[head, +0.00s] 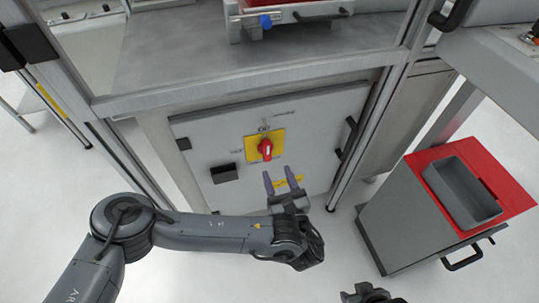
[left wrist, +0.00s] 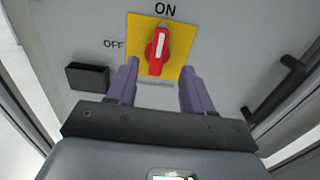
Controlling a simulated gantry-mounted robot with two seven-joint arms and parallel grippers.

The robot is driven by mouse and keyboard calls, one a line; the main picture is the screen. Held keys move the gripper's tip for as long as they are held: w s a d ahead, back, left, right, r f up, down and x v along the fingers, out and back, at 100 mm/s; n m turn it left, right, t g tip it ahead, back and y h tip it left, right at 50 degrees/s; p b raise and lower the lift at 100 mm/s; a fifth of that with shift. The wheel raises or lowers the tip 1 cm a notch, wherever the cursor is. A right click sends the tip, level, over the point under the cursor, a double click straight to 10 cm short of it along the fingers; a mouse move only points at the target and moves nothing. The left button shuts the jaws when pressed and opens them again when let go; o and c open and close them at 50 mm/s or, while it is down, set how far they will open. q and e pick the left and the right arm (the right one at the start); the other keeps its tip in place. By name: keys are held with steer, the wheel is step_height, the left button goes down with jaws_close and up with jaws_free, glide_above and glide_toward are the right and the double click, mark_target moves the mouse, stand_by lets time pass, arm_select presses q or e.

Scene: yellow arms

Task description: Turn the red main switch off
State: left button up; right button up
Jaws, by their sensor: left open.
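The red main switch (head: 265,149) sits on a yellow plate (head: 252,144) on the grey cabinet panel. In the left wrist view the red switch (left wrist: 157,52) stands upright, its white mark pointing up to the ON label (left wrist: 165,9). The OFF label (left wrist: 113,43) is to its left. My left gripper (head: 280,181) is open, with its fingers pointing at the panel just below the switch in the head view. In the left wrist view its two fingers (left wrist: 160,83) lie left and right of the switch's lower end, apart from it. My right gripper (head: 368,294) shows only partly at the bottom edge.
A black box-shaped fitting (head: 224,173) juts from the panel left of the switch. A black handle (head: 348,138) is on the panel's right side. A grey cart (head: 408,222) with a red top and grey bin stands at right. Frame posts flank the panel.

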mark_target(268, 151)
arm_select(q)
steer(key=b+x, duration=0.4)
steer(key=x, duration=0.3)
steer(key=shift+w+a+f, duration=0.15)
steer(key=shift+w, duration=0.2)
steer(key=shift+w+a, duration=0.15)
steer(key=shift+w, duration=0.5)
jaws_close()
